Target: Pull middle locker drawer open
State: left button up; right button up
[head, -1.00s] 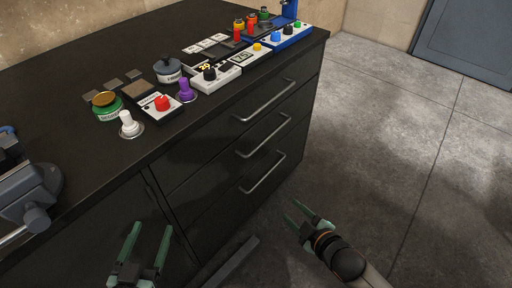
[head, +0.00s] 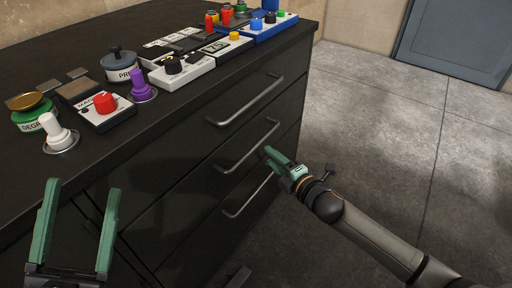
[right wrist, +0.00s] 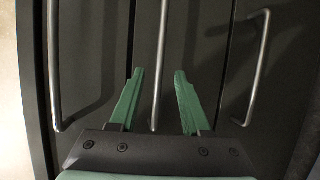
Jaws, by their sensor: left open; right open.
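The middle locker drawer (head: 205,184) is shut in the black cabinet, with a grey bar handle (head: 240,162). My right gripper (head: 275,156) is open beside the right part of that handle in the head view. In the right wrist view the middle handle (right wrist: 161,50) runs between the two open green fingers (right wrist: 159,74), which point at the drawer front. I cannot tell how deep the bar lies between them. My left gripper (head: 82,188) is open and empty at the lower left, in front of the cabinet's left part.
The top drawer handle (head: 245,108) and bottom drawer handle (head: 246,200) are close above and below. The cabinet top holds a red-button box (head: 105,104), a purple knob (head: 142,88) and other controls. The grey floor (head: 390,130) to the right is clear.

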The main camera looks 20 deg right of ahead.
aim_at(258, 146)
jog(key=shift+b+x, duration=1.15)
jog(key=shift+x, duration=3.2)
pick_arm(q)
jog(key=s+h, duration=0.1)
jog(key=m+h, duration=0.1)
jog(key=shift+s+d+m+h, duration=0.2)
jog(key=shift+s+m+h, duration=0.1)
jog(key=shift+s, duration=0.1)
pick_arm(e)
grip_shut()
jog(key=shift+d, duration=0.1)
